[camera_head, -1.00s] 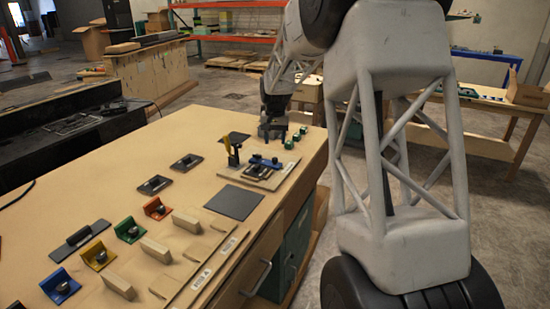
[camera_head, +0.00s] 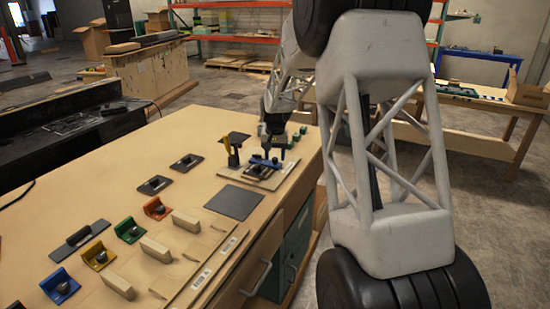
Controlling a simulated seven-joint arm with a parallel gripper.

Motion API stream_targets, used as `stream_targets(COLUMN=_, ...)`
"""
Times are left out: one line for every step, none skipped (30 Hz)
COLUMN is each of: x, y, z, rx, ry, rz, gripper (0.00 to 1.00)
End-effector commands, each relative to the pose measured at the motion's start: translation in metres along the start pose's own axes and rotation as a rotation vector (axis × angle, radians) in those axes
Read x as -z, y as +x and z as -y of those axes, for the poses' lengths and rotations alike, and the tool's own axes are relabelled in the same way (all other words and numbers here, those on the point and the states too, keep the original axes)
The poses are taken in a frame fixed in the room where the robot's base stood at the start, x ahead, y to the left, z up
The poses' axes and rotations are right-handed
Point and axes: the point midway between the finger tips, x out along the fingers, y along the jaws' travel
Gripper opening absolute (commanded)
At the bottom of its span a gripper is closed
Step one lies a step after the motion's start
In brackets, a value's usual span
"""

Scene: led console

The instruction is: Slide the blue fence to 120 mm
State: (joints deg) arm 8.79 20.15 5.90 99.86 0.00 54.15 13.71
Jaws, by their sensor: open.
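The blue fence (camera_head: 262,161) is a short blue bar lying across a small jig on a tan base board (camera_head: 233,171), near the far right end of the workbench. My gripper (camera_head: 278,154) is dark and small in this view. It is open and stands over or just behind the right end of the fence. I cannot tell whether its fingers are around the fence or touching it. Any scale marks on the jig are too small to read.
A toggle clamp with a yellow handle (camera_head: 228,147) stands upright left of the fence. Small green blocks (camera_head: 299,134) sit right of my gripper. A dark grey plate (camera_head: 234,201) lies in front. Coloured brackets (camera_head: 128,230) and wooden blocks (camera_head: 156,249) fill the near bench.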

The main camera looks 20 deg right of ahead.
Motion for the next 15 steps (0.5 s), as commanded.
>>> stream_targets(x=-0.0001, y=0.0038, z=0.0, rx=0.0, ry=0.0, rz=0.0, gripper=0.5)
stream_targets(x=0.0, y=0.0055, z=0.0, rx=0.0, ry=0.0, rz=-0.001, gripper=0.5)
stream_targets(x=-0.0001, y=0.0073, z=0.0, rx=0.0, ry=0.0, rz=-0.001, gripper=0.5)
stream_targets(x=-0.0001, y=0.0084, z=0.0, rx=0.0, ry=0.0, rz=-0.001, gripper=0.5)
stream_targets(x=-0.0001, y=0.0093, z=0.0, rx=0.0, ry=0.0, rz=-0.001, gripper=0.5)
stream_targets(x=-0.0001, y=0.0101, z=0.0, rx=0.0, ry=0.0, rz=-0.001, gripper=0.5)
stream_targets(x=-0.0001, y=0.0105, z=0.0, rx=0.0, ry=0.0, rz=-0.001, gripper=0.5)
stream_targets(x=-0.0001, y=0.0107, z=0.0, rx=0.0, ry=0.0, rz=-0.001, gripper=0.5)
stream_targets(x=0.0, y=0.0108, z=0.0, rx=0.0, ry=0.0, rz=-0.001, gripper=0.5)
stream_targets(x=0.0, y=0.0108, z=0.0, rx=0.0, ry=0.0, rz=-0.001, gripper=0.5)
stream_targets(x=0.0, y=0.0107, z=0.0, rx=0.0, ry=0.0, rz=-0.001, gripper=0.5)
stream_targets(x=0.0, y=0.0107, z=0.0, rx=0.0, ry=0.0, rz=-0.001, gripper=0.5)
stream_targets(x=0.0, y=0.0108, z=0.0, rx=0.0, ry=0.0, rz=-0.001, gripper=0.5)
stream_targets(x=0.0, y=0.0108, z=0.0, rx=0.0, ry=0.0, rz=-0.001, gripper=0.5)
stream_targets(x=0.0, y=0.0107, z=0.0, rx=0.0, ry=0.0, rz=-0.001, gripper=0.47)
